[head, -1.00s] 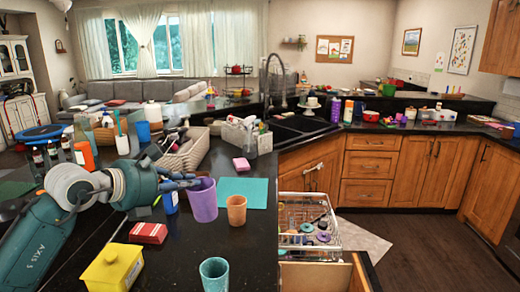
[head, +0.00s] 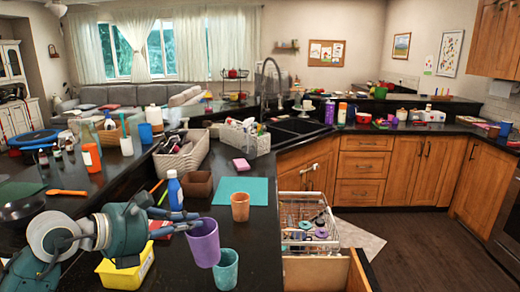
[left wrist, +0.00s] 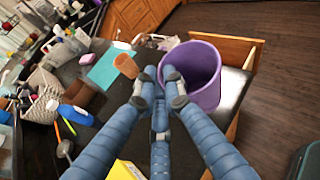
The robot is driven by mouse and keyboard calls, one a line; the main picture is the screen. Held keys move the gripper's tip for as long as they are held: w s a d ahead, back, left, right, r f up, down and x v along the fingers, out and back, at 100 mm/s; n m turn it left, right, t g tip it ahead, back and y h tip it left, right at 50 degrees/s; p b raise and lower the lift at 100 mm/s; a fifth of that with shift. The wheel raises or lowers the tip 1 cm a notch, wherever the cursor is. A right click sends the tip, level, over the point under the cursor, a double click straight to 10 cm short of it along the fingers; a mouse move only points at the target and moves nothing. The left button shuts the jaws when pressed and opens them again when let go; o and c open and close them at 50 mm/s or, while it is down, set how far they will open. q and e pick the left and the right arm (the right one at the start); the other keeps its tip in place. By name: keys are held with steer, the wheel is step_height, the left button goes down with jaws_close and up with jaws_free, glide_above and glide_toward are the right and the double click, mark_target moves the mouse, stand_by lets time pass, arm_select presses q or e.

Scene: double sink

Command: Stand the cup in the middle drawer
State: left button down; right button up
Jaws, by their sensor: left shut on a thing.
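My left gripper (head: 186,222) is shut on the purple cup (head: 204,246), gripping its wall near the rim. In the left wrist view the fingers (left wrist: 165,82) press on the near side of the cup (left wrist: 205,92), whose open mouth shows. The cup is slightly tilted and held over the right part of the black counter. An open wooden drawer (head: 357,272) is at the bottom, right of the cup; its inside is mostly cut off. A stack of closed drawers (head: 362,166) stands farther back; I cannot tell which is the task's drawer. My right gripper is out of view.
A teal cup (head: 226,272) stands close to the purple cup, and an orange cup (head: 240,206) stands behind it. A blue bottle (head: 174,192) and yellow container (head: 125,268) are near my left arm. A pulled-out dish rack (head: 310,210) holds several items behind the open drawer.

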arm_select(q)
steer(key=s+a+f+m+g+h, duration=0.1)
steer(key=s+f, duration=0.4)
steer(key=s, duration=0.5)
steer(key=s+a+f+m+g, duration=0.1)
steer(key=s+f, duration=0.5)
steer(key=s, duration=0.4)
steer(key=shift+s+a+h, duration=0.35)
steer(key=shift+h, duration=0.05)
steer(key=shift+w+d, duration=0.1)
